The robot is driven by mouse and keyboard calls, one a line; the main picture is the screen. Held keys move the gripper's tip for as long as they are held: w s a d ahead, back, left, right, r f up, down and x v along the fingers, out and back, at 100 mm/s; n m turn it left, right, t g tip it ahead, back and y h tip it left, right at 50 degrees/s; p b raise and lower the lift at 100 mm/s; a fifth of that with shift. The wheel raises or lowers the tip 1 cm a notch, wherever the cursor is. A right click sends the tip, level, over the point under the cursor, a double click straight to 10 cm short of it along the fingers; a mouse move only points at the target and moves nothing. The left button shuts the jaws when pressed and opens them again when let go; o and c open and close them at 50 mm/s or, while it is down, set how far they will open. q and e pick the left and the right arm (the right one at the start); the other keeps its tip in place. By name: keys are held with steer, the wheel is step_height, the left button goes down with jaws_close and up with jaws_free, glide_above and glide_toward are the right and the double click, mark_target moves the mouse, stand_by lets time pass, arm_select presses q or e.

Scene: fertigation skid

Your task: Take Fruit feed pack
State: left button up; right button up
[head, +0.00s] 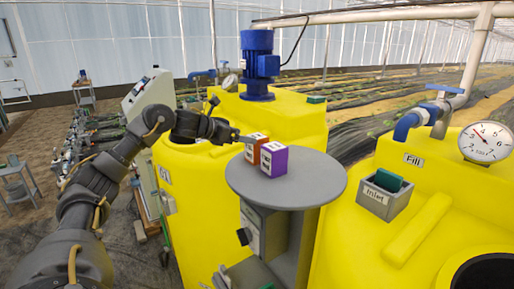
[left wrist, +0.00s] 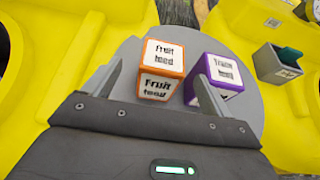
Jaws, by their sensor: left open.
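An orange-edged pack (head: 251,155) stands on a round grey stand top (head: 320,185). In the left wrist view the orange pack (left wrist: 161,72) reads "Fruit feed". A purple-edged pack (head: 274,164) stands close beside it, to the right. In the left wrist view the purple pack's (left wrist: 224,69) label ends in "feed"; its first word is hard to read. My left gripper (head: 243,139) is open at the orange pack. In the left wrist view its fingers (left wrist: 157,72) lie on either side of the orange pack, the right one overlapping the purple pack. Contact cannot be told. My right gripper is not in view.
Yellow tanks (head: 375,240) stand around the stand. A blue motor (head: 258,65) rises behind it. A grey box marked "Inlet" (head: 375,201) holding a green item (head: 388,180) is at right, near a dial gauge (head: 485,142). The front of the stand top is clear.

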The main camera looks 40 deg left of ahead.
mark_target(255, 136)
arm_select(q)
steer(key=shift+w+d+r+p, duration=0.1)
steer(key=shift+w+d+p, duration=0.4)
steer(key=shift+p, duration=0.55)
steer(key=p+x, duration=0.1)
steer(key=x, duration=0.2)
steer(key=shift+w+p, duration=0.35)
steer(key=shift+w+f, duration=0.15)
steer(key=shift+f, duration=0.15)
steer(key=shift+s, duration=0.2)
steer(key=shift+c, duration=0.9)
steer(key=shift+w, duration=0.1)
steer(key=c, duration=1.1)
steer(key=shift+a+r, duration=0.1)
steer(key=shift+r, duration=0.05)
steer(key=shift+c, duration=0.2)
